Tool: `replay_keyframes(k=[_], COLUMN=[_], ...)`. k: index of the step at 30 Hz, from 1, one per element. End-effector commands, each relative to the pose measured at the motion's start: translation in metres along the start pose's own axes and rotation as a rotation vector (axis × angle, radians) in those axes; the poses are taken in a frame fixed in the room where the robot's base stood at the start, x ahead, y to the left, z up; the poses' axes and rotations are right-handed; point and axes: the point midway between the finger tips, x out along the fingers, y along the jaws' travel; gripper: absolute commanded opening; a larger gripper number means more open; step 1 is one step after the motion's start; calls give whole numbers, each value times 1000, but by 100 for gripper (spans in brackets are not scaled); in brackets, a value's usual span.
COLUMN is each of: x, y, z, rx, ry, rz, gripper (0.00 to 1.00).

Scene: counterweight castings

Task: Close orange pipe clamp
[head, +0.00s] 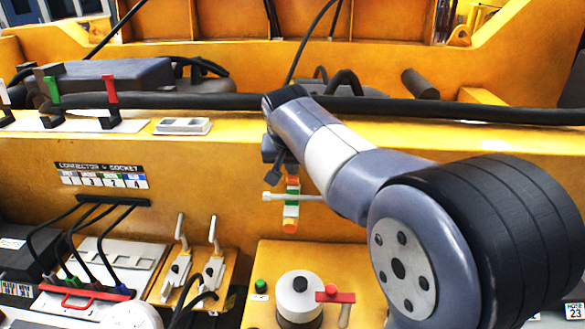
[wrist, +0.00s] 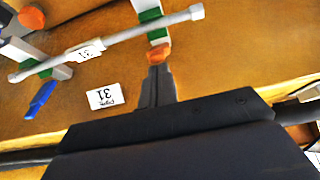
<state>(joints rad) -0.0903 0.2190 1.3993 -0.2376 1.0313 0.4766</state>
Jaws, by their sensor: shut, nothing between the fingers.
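A white pipe (wrist: 130,40) with a tag on it runs diagonally across the wrist view, over green and white blocks. An orange piece (wrist: 158,53) is at the end of the right block, right at my fingertips. I cannot tell whether they touch. Another orange part (wrist: 20,22) is at the upper left. The pipe (head: 280,197) juts left there. My gripper (wrist: 157,72) is shut and empty; its tips are largely hidden in the head view.
Green (head: 53,89) and red (head: 111,89) levers stand on the ledge. Two white levers (head: 181,231) and a red-handled valve (head: 335,295) are below. A black hose (head: 440,109) runs behind my arm.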

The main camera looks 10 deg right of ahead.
Motion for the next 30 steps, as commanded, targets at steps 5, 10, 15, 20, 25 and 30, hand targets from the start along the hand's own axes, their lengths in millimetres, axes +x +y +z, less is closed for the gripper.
replay_keyframes(k=[5, 10, 15, 20, 25, 30], x=[1, 2, 2, 5, 8, 11], y=[0, 0, 0, 0, 0, 0], z=[3, 5, 8, 13, 22, 30], rx=[-2, -2, -2, -2, -2, -2], ry=[21, 37, 59, 98, 163, 246], rz=[0, 0, 0, -1, -1, -2], gripper=[0, 0, 0, 0, 0, 0])
